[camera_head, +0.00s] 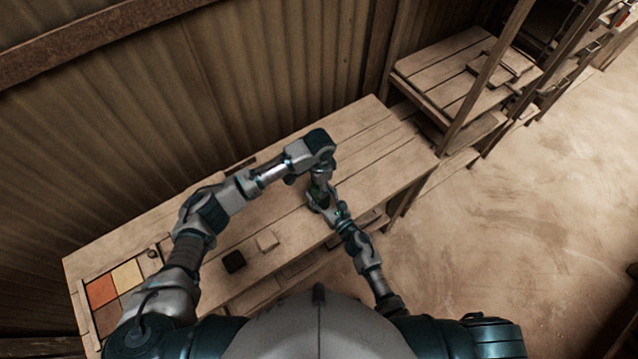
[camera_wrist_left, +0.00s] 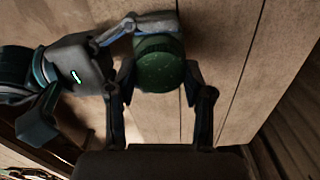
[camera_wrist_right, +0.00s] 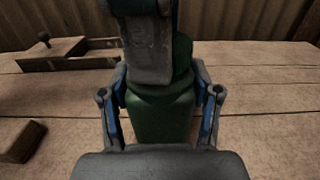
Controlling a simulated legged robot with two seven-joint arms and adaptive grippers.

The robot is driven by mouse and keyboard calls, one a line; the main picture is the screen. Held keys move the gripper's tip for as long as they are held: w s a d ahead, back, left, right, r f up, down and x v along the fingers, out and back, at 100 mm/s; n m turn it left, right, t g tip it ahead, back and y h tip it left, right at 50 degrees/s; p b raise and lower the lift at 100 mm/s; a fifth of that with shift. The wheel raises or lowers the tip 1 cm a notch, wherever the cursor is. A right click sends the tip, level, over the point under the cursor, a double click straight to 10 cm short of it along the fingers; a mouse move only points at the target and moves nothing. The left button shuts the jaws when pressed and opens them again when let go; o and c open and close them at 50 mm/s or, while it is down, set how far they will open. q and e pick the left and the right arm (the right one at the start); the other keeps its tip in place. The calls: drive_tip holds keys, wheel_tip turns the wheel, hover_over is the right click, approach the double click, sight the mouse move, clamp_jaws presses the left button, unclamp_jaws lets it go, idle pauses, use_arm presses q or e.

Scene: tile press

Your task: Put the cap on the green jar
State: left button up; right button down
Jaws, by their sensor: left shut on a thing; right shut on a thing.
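The green jar (camera_wrist_right: 160,118) stands upright on the bench in the right wrist view, and my right gripper (camera_wrist_right: 162,95) is shut around its body. The round, dark green cap (camera_wrist_left: 161,66) shows from above in the left wrist view, with my left gripper (camera_wrist_left: 160,88) shut on it. In the right wrist view the cap (camera_wrist_right: 183,55) is directly above the jar's shoulder, partly hidden by my left gripper. I cannot tell whether it is fully seated. In the head view my arms hide most of the jar and cap.
A dark block (camera_head: 234,262) and a pale block (camera_head: 267,240) lie on the wooden bench (camera_head: 385,160). A tray of coloured tiles (camera_head: 103,291) is at its left end. A corrugated wall runs behind; the bench's right end is clear.

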use_arm(q)
drive_tip(key=m, duration=0.5)
drive_tip(key=shift+w+a+m, duration=0.1)
drive_tip(key=shift+w+m, duration=0.05)
drive_tip(key=shift+m, duration=0.15)
drive_tip(key=m, duration=0.2)
drive_tip(key=shift+m, duration=0.4)
drive_tip(key=m, duration=0.6)
drive_tip(key=shift+m, duration=0.3)
use_arm(e)
drive_tip(key=shift+s, duration=0.1)
use_arm(q)
drive_tip(key=o, duration=1.2)
drive_tip(key=shift+o, duration=0.3)
drive_tip(key=shift+r, duration=2.25)
